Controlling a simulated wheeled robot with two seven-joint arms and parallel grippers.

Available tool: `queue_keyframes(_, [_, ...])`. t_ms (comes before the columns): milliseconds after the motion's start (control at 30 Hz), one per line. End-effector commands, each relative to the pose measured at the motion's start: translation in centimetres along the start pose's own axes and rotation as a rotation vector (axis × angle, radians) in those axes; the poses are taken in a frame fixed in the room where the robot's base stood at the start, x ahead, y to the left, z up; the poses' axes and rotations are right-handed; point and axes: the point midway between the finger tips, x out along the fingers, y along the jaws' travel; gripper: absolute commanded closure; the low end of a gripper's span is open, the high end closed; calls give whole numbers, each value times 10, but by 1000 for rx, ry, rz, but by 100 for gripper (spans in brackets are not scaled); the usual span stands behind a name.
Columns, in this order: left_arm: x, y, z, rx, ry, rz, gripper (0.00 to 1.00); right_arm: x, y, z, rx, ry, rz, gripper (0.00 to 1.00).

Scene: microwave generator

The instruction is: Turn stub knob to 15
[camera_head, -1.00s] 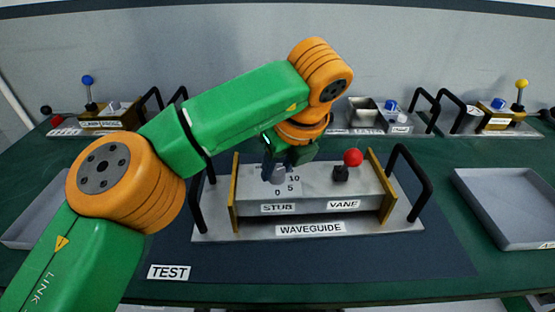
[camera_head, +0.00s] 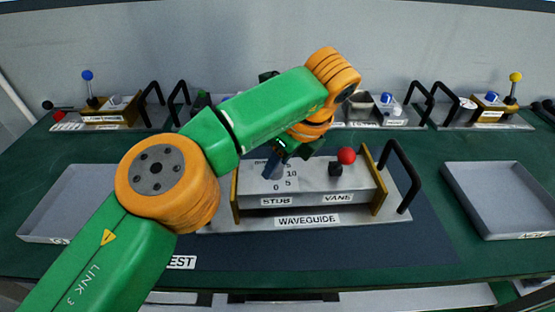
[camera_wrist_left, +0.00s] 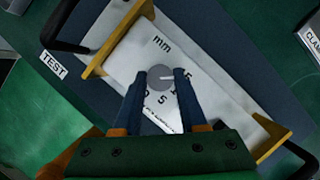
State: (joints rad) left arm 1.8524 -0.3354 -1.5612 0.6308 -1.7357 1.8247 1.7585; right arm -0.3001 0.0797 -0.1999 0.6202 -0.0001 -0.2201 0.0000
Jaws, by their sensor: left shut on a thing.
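The waveguide unit (camera_head: 305,200) stands on the dark mat, with STUB and VANE labels on its front. My left gripper (camera_head: 271,168) reaches down onto its top at the stub dial and is shut on the stub knob. The round grey stub knob (camera_wrist_left: 160,77) sits between the two blue fingers (camera_wrist_left: 160,80) in the left wrist view. Its white mark points right, towards the right finger. The dial (camera_head: 290,175) shows 0, 5 and 10, with a partly hidden number above 10. The fingers cover part of the scale, so the exact reading is unclear. My right gripper is out of view.
A black handle (camera_head: 399,175) rises at the unit's right end. Grey trays lie left (camera_head: 65,205) and right (camera_head: 500,200). Other units line the back.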

Motion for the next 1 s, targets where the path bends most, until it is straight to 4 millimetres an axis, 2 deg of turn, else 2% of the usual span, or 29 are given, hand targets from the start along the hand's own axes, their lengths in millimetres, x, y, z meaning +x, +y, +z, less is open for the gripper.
queue_keyframes(167, [0, 0, 0, -1, 0, 0, 100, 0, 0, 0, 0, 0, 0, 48])
queue_keyframes(200, [0, 0, 0, -1, 0, 0, 48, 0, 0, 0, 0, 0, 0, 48])
queue_keyframes(267, [0, 0, 0, -1, 0, 0, 32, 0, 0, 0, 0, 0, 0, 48])
queue_keyframes(300, [0, 0, 0, 0, 0, 0, 29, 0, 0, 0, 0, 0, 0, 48])
queue_keyframes(600, [-1, 0, 0, 0, 0, 0, 29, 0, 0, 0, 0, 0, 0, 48])
queue_keyframes(767, [-21, 0, 1, -2, -2, -2, 29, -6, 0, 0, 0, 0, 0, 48])
queue_keyframes(800, [-30, 0, 1, -1, -2, -3, 29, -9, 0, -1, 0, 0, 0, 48])
queue_keyframes(900, [-62, 0, 5, 2, 0, 0, 29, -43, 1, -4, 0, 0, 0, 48])
queue_keyframes(1000, [-75, 0, 4, 3, -1, 0, 29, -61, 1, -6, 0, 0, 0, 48])
